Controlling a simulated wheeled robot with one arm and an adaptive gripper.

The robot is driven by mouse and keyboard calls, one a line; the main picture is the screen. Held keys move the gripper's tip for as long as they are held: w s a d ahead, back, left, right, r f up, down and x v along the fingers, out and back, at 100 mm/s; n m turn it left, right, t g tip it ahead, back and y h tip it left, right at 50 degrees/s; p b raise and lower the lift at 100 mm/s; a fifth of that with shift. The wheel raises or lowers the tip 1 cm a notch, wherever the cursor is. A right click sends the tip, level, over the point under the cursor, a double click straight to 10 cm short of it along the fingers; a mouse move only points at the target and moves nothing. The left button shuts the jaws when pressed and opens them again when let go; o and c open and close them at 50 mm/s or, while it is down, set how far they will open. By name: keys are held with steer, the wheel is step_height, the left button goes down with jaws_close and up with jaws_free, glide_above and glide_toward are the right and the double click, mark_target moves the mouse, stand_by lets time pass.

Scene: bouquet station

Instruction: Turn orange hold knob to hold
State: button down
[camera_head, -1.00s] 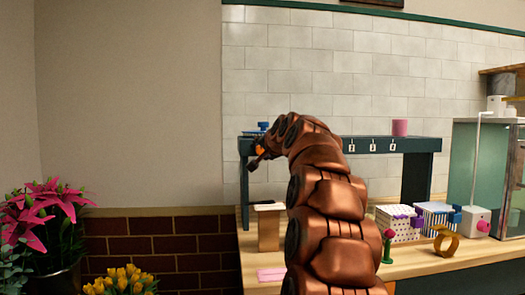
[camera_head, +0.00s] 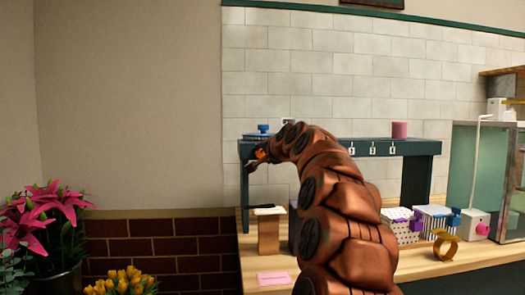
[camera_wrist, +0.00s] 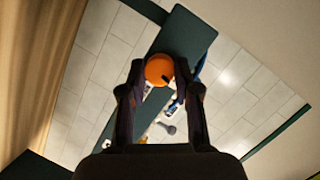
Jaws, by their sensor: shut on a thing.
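The orange hold knob (camera_wrist: 159,69) sits between the two fingertips of my gripper (camera_wrist: 159,80) in the wrist view, with a dark pointer mark on its face. In the head view a bit of the knob (camera_head: 261,154) shows at the left end of the dark rack (camera_head: 425,147), beside my gripper (camera_head: 253,163). My gripper is shut on the knob. My arm hides much of the rack's middle in the head view. I cannot tell which setting the pointer faces.
A blue object (camera_head: 263,129) and a pink cylinder (camera_head: 400,130) stand on top of the rack. A brown stand (camera_head: 268,232) and a pink card (camera_head: 273,278) are at the left.

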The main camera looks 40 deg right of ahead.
steer(key=m+t+p, duration=0.1)
steer(key=m+p, duration=0.1)
steer(key=m, duration=0.1)
steer(key=shift+r+y, duration=0.1)
steer(key=shift+y, duration=0.2)
steer(key=m, duration=0.1)
steer(key=m+t+p, duration=0.1)
steer(key=m+p, duration=0.1)
steer(key=m, duration=0.1)
steer(key=shift+f+t, duration=0.25)
steer(key=shift+t, duration=0.15)
steer(key=m+t, duration=0.1)
steer(key=m, duration=0.2)
steer(key=shift+f, duration=0.2)
steer(key=shift+f+m+t+h+b, duration=0.1)
steer(key=shift+m+t+h+b, duration=0.25)
steer(key=shift+m, duration=0.8)
steer(key=shift+f+m+t+h+b, duration=0.15)
steer(key=shift+m+h, duration=0.4)
steer(key=shift+m, duration=0.6)
steer(key=c, duration=0.8)
jaws_free()
steer(key=shift+d+r, duration=0.1)
steer(key=shift+r, duration=0.15)
